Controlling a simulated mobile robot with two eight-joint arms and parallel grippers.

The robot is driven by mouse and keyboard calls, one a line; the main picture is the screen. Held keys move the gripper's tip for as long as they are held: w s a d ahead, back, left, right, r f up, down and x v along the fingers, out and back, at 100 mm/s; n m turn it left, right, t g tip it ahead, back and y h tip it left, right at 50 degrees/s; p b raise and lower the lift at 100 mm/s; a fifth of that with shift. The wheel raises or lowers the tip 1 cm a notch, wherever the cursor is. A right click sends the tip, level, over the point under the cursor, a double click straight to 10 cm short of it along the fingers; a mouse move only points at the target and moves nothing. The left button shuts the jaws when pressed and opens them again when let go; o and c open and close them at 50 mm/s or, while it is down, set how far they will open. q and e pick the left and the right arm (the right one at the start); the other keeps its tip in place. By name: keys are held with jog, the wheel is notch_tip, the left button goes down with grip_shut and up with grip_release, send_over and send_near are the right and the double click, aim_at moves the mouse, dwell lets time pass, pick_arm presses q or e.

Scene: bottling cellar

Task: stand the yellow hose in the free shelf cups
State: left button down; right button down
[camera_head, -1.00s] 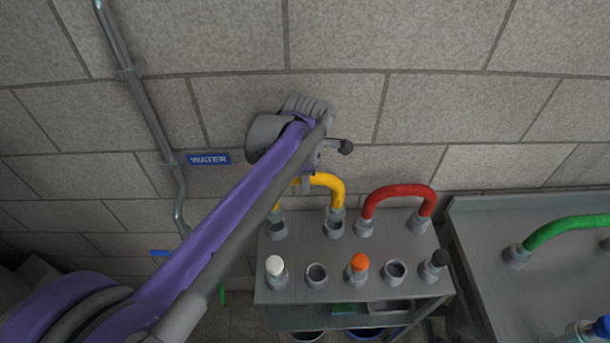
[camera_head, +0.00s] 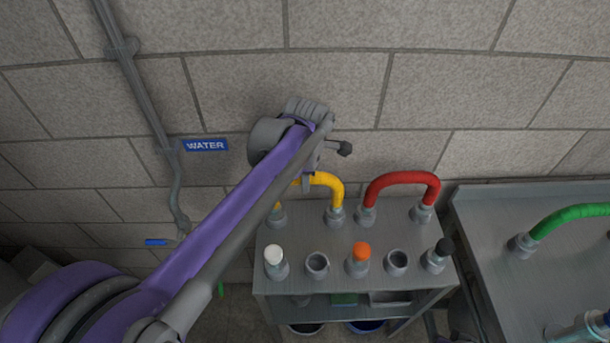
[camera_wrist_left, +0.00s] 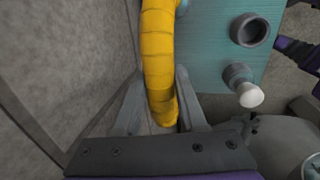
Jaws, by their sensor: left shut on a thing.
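The yellow hose (camera_head: 328,182) is a bent arch at the back left of the grey shelf (camera_head: 300,237). Its right end meets a back-row cup (camera_head: 336,217) and looks seated in it. Its left end is at the back-left cup (camera_head: 277,219), partly covered by my left arm, so its seating is less clear. My left gripper (camera_wrist_left: 160,112) is shut on the yellow hose, which also shows between the fingers in the left wrist view (camera_wrist_left: 158,50). In the head view the wrist hides most of the fingers. My right gripper is not in view.
A red hose (camera_head: 402,178) arches over the back-right cups. The front row has white (camera_head: 274,254), orange (camera_head: 361,251) and black (camera_head: 444,246) plugs, with empty cups (camera_head: 317,264) (camera_head: 397,262) between. A grey table with a green hose (camera_head: 568,217) stands right. The wall is close behind.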

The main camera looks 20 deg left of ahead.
pick_arm(q)
jog(key=shift+f, duration=0.35)
dwell(0.8)
jog(key=shift+c, duration=1.9)
grip_release()
notch_tip(320, 180, up, 11)
jog(key=s, duration=0.2)
jog(key=s+d+f+m+t+p, duration=0.1)
jog(key=s+d+f+m+p, duration=0.1)
jog(key=s+f+m, duration=0.3)
jog(key=s+d+f+m+t+h+p, duration=0.1)
jog(key=s+f+m+p, duration=0.3)
jog(key=s+m, duration=0.8)
jog(key=f+m+t, duration=0.1)
jog(key=m, duration=0.5)
jog(key=shift+s+d+f+p, duration=0.3)
jog(key=shift+s+d+f, duration=0.05)
jog(key=shift+s+f, duration=0.05)
